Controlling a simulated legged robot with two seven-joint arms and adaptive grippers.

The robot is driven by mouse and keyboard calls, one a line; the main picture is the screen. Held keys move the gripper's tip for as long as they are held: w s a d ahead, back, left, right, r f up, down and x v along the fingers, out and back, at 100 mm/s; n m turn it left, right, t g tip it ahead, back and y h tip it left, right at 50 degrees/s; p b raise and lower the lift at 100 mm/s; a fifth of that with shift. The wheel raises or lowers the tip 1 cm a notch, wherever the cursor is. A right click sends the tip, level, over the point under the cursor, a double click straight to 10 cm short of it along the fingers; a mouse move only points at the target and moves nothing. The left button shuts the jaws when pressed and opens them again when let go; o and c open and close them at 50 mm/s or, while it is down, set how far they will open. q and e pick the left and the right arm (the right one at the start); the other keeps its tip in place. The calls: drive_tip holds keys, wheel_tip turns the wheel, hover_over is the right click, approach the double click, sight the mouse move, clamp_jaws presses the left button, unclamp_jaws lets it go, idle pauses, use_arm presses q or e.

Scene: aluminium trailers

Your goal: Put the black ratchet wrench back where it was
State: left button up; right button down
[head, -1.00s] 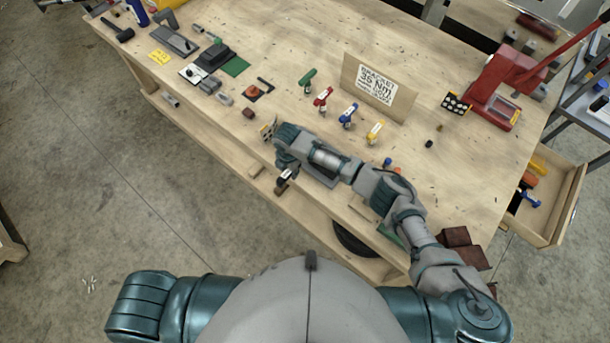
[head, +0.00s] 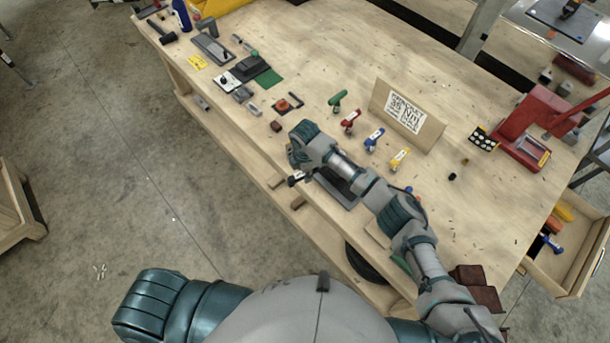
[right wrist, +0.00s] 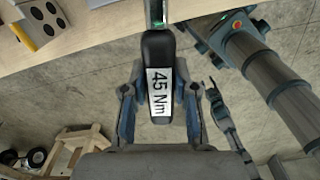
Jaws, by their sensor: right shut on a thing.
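In the right wrist view my right gripper (right wrist: 160,85) is shut on the black handle of the ratchet wrench (right wrist: 157,52), which has a white "45 Nm" label and a green band near the top. In the head view the right gripper (head: 297,168) is over the bench's front edge, and a small dark part of the wrench (head: 294,180) shows beside it. Green (head: 337,100), red (head: 350,121), blue (head: 373,139) and yellow (head: 398,158) tools stand in a row on the bench, beyond my right arm. My left gripper is out of view.
A wooden sign (head: 406,112) reading "35 Nm" stands behind the coloured tools. A red press (head: 535,125) stands at the right, above an open drawer (head: 575,260). Small blocks and hand tools lie at the left. The bench top (head: 310,50) behind is clear.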

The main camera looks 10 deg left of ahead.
drive_tip(key=shift+r, duration=0.35)
